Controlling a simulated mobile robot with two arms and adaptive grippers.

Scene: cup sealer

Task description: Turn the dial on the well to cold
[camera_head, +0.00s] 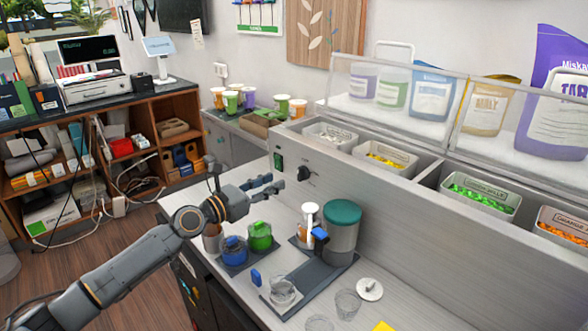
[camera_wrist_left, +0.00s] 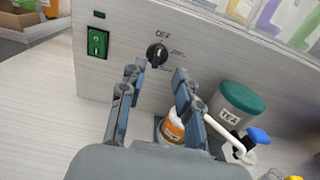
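The black dial (camera_head: 304,173) is on the front panel of the steel well, near its left end. In the left wrist view the dial (camera_wrist_left: 157,54) has the word OFF above it and smaller marks to its right, too small to read. Its pointer setting is not clear. My left gripper (camera_head: 272,186) is just left of the dial in the head view, fingers toward the panel. In the left wrist view the gripper (camera_wrist_left: 156,74) is open and empty, with the dial beyond the gap between its fingertips and apart from them. My right gripper is not seen.
A green switch (camera_wrist_left: 97,42) is left of the dial. On the counter below stand a tea canister (camera_head: 342,232), a green-lidded jar (camera_head: 260,237), a blue-lidded jar (camera_head: 235,250) and an orange-labelled jar (camera_wrist_left: 173,130). Topping bins (camera_head: 480,200) fill the well.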

